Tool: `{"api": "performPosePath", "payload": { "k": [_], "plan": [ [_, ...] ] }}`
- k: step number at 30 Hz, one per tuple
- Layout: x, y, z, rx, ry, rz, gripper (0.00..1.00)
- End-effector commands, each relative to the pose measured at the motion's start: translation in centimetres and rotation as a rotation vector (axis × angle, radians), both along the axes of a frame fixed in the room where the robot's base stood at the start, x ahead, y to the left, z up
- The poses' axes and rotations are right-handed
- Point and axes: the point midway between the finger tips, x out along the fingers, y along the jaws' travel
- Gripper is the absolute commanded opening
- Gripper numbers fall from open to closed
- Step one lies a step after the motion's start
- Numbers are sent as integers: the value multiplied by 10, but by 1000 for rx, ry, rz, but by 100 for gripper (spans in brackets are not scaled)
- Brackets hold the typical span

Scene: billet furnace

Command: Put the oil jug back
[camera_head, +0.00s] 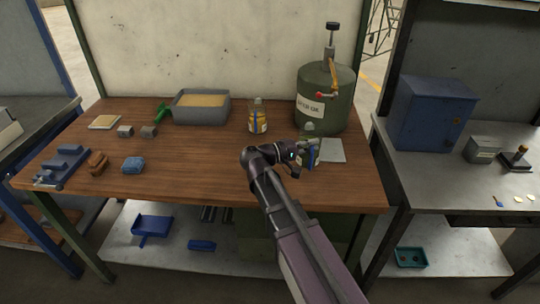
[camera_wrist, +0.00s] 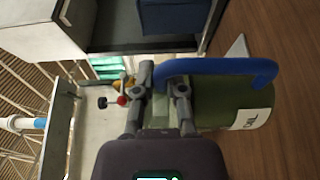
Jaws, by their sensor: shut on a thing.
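The oil jug (camera_head: 309,157) is small in the head view, with a blue part and a green part showing at my gripper. In the wrist view its blue curved handle (camera_wrist: 218,67) runs right from between my fingers. My gripper (camera_head: 303,150) is shut on the jug, above the right part of the wooden bench and in front of the green drum (camera_head: 325,98). In the wrist view my gripper (camera_wrist: 163,88) shows both fingers at the handle. My gripper hides part of the jug; I cannot tell if it touches the bench.
A pale square pad (camera_head: 331,150) lies just right of the jug. A clear bottle with a yellow label (camera_head: 258,120) stands left of the drum. A grey tray (camera_head: 201,119) and small blocks are farther left. The bench front centre is clear. A blue cabinet (camera_head: 428,112) stands right.

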Motion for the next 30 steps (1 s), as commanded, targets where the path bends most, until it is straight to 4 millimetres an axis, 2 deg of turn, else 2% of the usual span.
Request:
{"api": "performPosePath", "payload": {
  "k": [18, 24, 30],
  "plan": [
    [-59, 101, -3, -7, 34, 283, 0],
    [-72, 121, -4, -10, 40, 342, 0],
    [-76, 127, -4, -11, 43, 361, 0]
  ]
}}
